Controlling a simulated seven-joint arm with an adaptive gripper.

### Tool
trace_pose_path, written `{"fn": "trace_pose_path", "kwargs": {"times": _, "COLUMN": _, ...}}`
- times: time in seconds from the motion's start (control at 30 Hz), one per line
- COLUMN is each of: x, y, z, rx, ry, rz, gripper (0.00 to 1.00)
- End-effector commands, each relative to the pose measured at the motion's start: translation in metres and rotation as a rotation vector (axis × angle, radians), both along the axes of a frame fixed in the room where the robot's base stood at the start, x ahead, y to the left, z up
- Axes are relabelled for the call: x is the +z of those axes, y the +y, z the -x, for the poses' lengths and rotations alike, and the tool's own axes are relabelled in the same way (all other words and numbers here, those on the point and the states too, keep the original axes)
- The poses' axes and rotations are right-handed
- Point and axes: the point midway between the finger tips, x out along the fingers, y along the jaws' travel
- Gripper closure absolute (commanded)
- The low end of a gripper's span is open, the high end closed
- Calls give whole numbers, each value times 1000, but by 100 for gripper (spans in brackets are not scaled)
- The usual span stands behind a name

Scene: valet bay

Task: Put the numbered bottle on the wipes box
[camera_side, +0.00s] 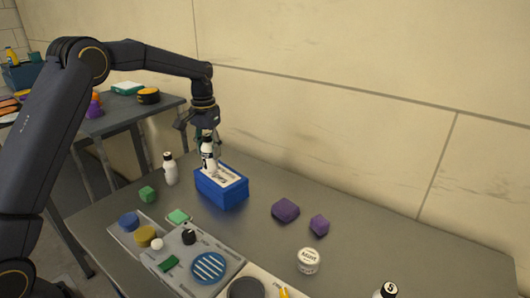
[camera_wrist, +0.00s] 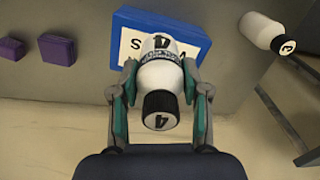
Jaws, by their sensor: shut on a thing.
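A white bottle (camera_wrist: 162,76) with a black cap marked 4 is held between the fingers of my gripper (camera_wrist: 158,84), which is shut on it. In the side view, my gripper (camera_side: 206,136) points down and the bottle (camera_side: 208,155) is upright over the blue wipes box (camera_side: 222,194). The bottle's base appears at the box's top; I cannot tell whether it touches. The box also shows in the wrist view (camera_wrist: 128,28), its white label partly hidden by the bottle. Another white bottle (camera_side: 170,170) stands left of the box; its cap reads 3 in the wrist view (camera_wrist: 262,30).
Two purple blocks (camera_side: 285,210) lie right of the box. A round white tin (camera_side: 308,261) and a third black-capped bottle (camera_side: 387,290) are nearer the front. A grey tray (camera_side: 206,245) holds several small items. A green block (camera_side: 147,194) sits at left. The right tabletop is largely clear.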

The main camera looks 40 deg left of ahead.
Motion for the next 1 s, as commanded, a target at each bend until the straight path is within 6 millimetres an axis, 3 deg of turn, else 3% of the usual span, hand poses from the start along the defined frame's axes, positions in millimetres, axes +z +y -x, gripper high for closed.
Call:
{"fn": "trace_pose_path", "kwargs": {"times": 0.27, "x": -34, "y": 1, "z": -4, "rx": 0, "ry": 1, "rz": 0, "gripper": 94}}
{"fn": "trace_pose_path", "kwargs": {"times": 0.63, "x": -39, "y": 1, "z": -4, "rx": 0, "ry": 0, "rz": 0, "gripper": 94}}
{"fn": "trace_pose_path", "kwargs": {"times": 0.67, "x": -39, "y": 1, "z": -4, "rx": 0, "ry": 0, "rz": 0, "gripper": 52}}
{"fn": "trace_pose_path", "kwargs": {"times": 0.87, "x": -39, "y": 1, "z": -4, "rx": 0, "ry": 0, "rz": 0, "gripper": 31}}
{"fn": "trace_pose_path", "kwargs": {"times": 1.0, "x": -39, "y": 1, "z": -4, "rx": 0, "ry": 0, "rz": 0, "gripper": 29}}
